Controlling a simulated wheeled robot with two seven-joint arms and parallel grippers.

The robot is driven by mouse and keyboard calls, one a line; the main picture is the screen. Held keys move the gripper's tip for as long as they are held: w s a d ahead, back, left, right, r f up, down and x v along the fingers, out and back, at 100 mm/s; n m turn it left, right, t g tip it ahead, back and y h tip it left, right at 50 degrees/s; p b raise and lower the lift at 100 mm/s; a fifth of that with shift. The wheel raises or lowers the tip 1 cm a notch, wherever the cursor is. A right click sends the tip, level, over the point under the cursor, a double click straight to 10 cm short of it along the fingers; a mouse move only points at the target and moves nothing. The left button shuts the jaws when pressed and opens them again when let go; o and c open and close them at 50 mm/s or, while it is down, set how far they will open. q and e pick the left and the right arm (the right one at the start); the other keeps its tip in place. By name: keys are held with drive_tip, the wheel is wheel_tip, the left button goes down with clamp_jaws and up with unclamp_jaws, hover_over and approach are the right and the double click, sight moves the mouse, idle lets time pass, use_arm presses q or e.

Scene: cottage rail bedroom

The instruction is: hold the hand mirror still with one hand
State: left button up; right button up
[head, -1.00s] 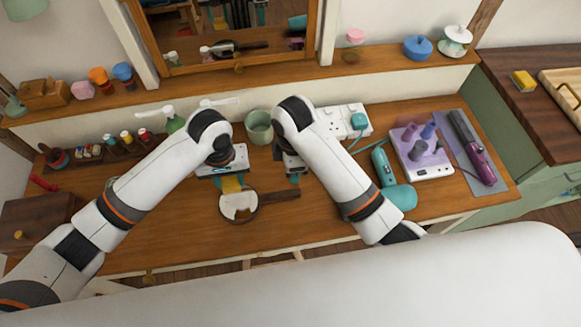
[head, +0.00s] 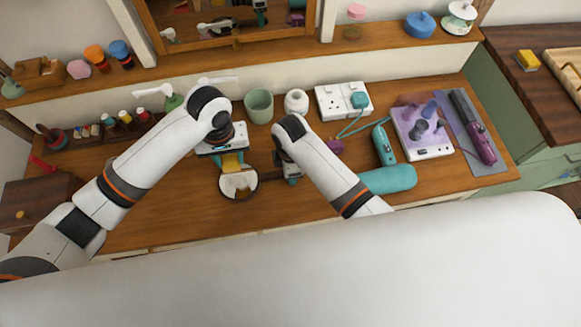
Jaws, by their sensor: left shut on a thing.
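The hand mirror (head: 238,186) lies on the wooden dressing table. Its round brown rim and pale, patchy face show below my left gripper. My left gripper (head: 232,164) is shut on a yellow block-like thing (head: 231,161) at the mirror's upper edge. My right gripper (head: 291,176) is low at the handle side, right of the round head. Most of the handle is hidden by the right gripper and arm. Whether the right fingers are closed around the handle cannot be made out.
A green cup (head: 259,106) and white jar (head: 296,101) stand behind the grippers. Small bottles (head: 126,118) line the left. The table front is clear.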

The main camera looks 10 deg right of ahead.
clamp_jaws()
idle(0.3)
idle(0.8)
